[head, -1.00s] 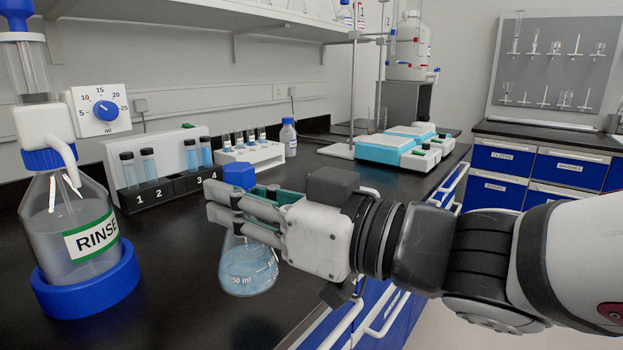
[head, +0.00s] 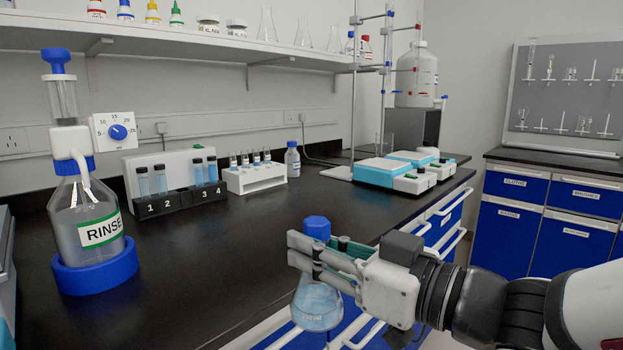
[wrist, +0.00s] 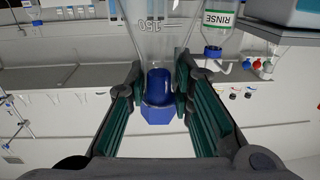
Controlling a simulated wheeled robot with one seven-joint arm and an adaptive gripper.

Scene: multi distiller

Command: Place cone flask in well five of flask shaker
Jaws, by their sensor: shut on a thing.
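The cone flask (head: 318,303) has a blue hexagonal stopper (head: 317,228) and pale blue liquid inside. My gripper (head: 305,256) is shut around its neck and holds it roughly upright at the bench's front edge. In the wrist view the flask (wrist: 152,35) appears upside down, with its blue stopper (wrist: 158,100) between my two green-lined fingers. No flask shaker with numbered wells can be made out for certain in these views.
A RINSE bottle (head: 90,225) stands in a blue ring at left. A numbered tube rack (head: 178,203), a white vial rack (head: 255,179) and blue-topped devices (head: 385,172) stand farther back. The middle of the black bench (head: 220,250) is clear.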

